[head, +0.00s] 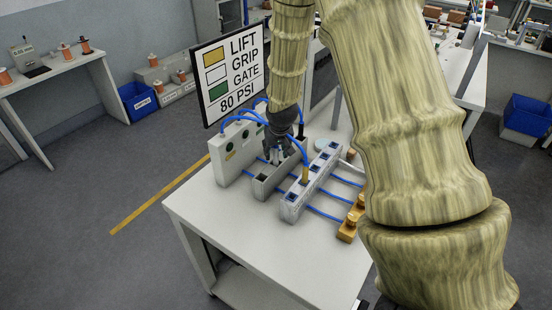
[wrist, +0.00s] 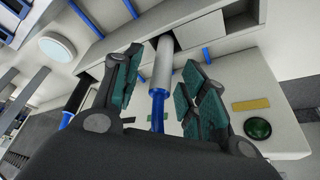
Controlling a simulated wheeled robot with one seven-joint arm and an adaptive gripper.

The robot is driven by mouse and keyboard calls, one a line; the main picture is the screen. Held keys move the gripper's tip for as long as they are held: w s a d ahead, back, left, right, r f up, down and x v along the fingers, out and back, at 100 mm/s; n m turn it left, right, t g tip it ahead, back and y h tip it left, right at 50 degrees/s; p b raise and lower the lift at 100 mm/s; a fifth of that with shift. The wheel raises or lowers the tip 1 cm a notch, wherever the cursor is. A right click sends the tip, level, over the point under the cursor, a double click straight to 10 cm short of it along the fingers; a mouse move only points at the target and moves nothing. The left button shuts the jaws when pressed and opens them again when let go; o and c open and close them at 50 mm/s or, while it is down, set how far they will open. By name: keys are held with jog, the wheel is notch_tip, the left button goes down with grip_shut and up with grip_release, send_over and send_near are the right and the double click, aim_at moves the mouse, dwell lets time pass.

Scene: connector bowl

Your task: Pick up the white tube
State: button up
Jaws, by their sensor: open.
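The white tube (wrist: 162,66) shows in the wrist view as a pale cylinder with a blue hose (wrist: 158,108) at its near end. Its far end meets a dark opening in a grey-white block (wrist: 215,20). A gap shows on the left; whether the right finger touches is unclear. In the head view my gripper (head: 278,155) is low over the grey slotted block (head: 262,190) on the table. The tube cannot be made out clearly there.
The white table (head: 225,225) holds a panel with blue hoses (head: 232,150), a block with blue sockets (head: 310,180) and brass pieces (head: 351,220). Blue rods run between the blocks. A sign (head: 230,75) stands behind. The table's front left is clear.

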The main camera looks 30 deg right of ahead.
grip_shut()
jog(key=shift+r, duration=0.1)
